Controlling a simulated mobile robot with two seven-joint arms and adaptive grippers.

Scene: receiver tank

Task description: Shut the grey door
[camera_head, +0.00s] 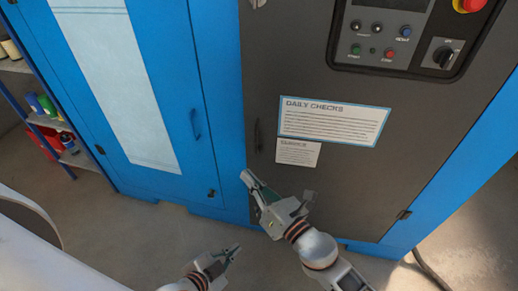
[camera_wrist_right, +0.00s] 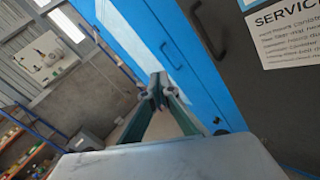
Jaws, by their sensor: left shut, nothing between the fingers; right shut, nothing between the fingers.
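The grey door (camera_head: 350,190) is a tall dark panel set in a blue cabinet, with a dark handle (camera_head: 258,136) near its left edge and a hinge at its lower right. It looks about flush with the blue frame; I cannot tell whether a small gap remains. In the right wrist view the grey door (camera_wrist_right: 240,85) and its handle (camera_wrist_right: 207,28) are at the right. My right gripper (camera_head: 247,178) is shut and empty, below the handle by the door's lower left edge. Its closed fingers also show in the wrist view (camera_wrist_right: 158,88). My left gripper (camera_head: 237,249) is shut and empty, low over the floor.
A blue cabinet door (camera_head: 190,60) with a pale panel stands left of the grey door. The grey door carries a control panel (camera_head: 400,30) and a daily checks sign (camera_head: 335,120). Shelves with bottles (camera_head: 45,105) stand far left. The concrete floor (camera_head: 130,225) in front is clear.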

